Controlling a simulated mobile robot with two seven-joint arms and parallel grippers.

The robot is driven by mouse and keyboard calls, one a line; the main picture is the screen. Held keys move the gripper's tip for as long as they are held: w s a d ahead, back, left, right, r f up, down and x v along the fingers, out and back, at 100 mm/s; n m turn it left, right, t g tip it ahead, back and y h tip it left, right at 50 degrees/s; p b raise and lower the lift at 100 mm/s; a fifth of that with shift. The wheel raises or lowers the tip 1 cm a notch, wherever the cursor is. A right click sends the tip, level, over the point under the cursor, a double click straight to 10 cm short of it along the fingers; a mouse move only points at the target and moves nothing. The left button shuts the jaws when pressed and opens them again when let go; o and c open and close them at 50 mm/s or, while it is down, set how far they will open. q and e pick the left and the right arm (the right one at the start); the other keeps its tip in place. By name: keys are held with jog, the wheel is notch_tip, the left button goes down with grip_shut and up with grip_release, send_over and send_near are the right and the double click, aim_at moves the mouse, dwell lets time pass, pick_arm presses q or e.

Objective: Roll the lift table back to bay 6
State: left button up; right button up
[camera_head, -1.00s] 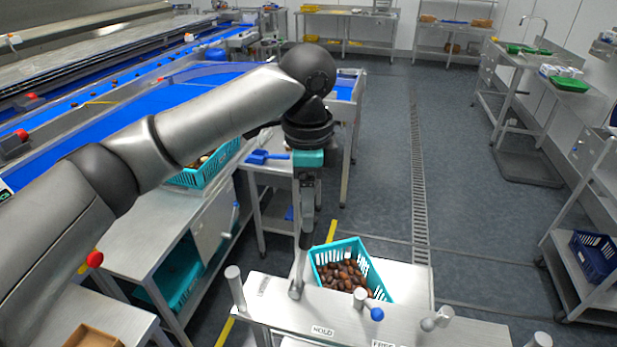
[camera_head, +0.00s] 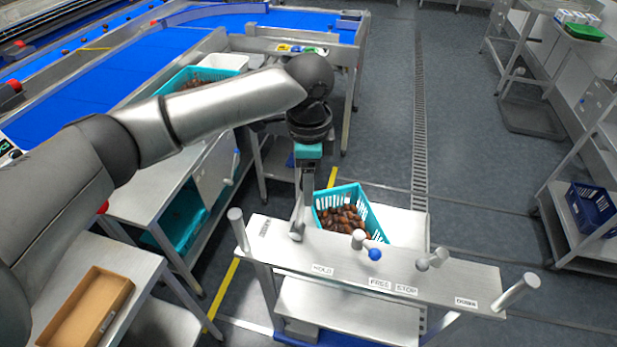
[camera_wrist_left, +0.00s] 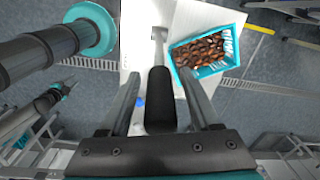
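The lift table (camera_head: 400,228) stands at the lower middle of the head view. It bears a teal basket (camera_head: 368,208) of brown dates. Its near metal panel (camera_head: 345,262) has upright posts, a small blue-tipped lever (camera_head: 374,254) and labels including HOLD, FREE and STOP. My left gripper (camera_head: 300,230) hangs down at the panel's left end. In the left wrist view, its two fingers (camera_wrist_left: 159,85) stand apart on either side of a black grip (camera_wrist_left: 161,105) on a metal rod, with gaps visible. My right gripper does not show. No bay 6 marking is readable.
A steel bench with a brown tray (camera_head: 88,310) stands at the lower left. The blue conveyor (camera_head: 110,80) and cabinets lie left of the lift table. A rack with a blue crate (camera_head: 592,208) is at right. The floor with a drain strip (camera_head: 420,130) is open behind the table.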

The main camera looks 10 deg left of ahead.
pick_arm(q)
grip_shut()
dwell(1.2)
